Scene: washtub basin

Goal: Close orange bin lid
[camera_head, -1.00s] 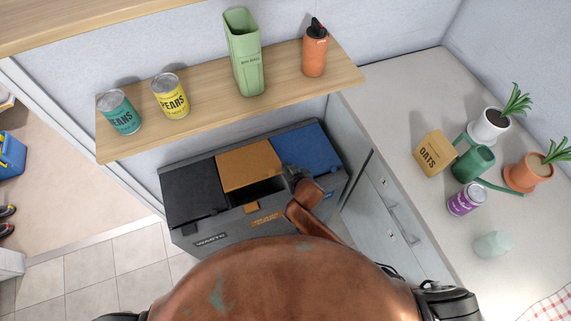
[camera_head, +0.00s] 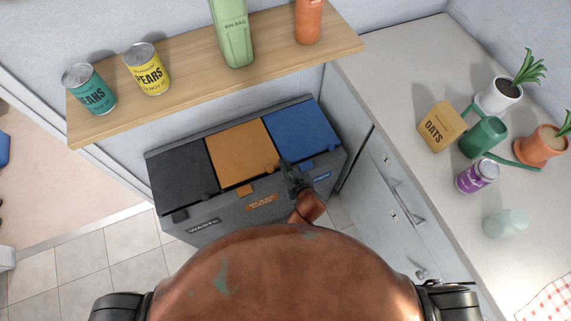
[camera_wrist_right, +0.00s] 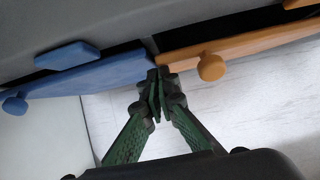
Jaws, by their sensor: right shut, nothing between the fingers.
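The orange bin lid (camera_head: 239,153) lies flat, level with the black lid (camera_head: 183,177) and blue lid (camera_head: 302,131) on the grey three-part bin (camera_head: 230,208). No dark opening shows under it in the head view. My right gripper (camera_head: 290,172) is shut and empty at the front, by the seam between the orange and blue lids. In the right wrist view, the gripper (camera_wrist_right: 159,84) has its fingertips together at the adjoining corners of the blue lid (camera_wrist_right: 100,75) and orange lid (camera_wrist_right: 245,48). Whether they touch is unclear. My left gripper is out of view.
A wooden shelf (camera_head: 190,85) with cans, a green container (camera_head: 232,35) and an orange bottle (camera_head: 308,20) hangs above the bin. A counter (camera_head: 400,75) with plants, oats and a purple can stands right. Tiled floor (camera_head: 85,265) is clear at left.

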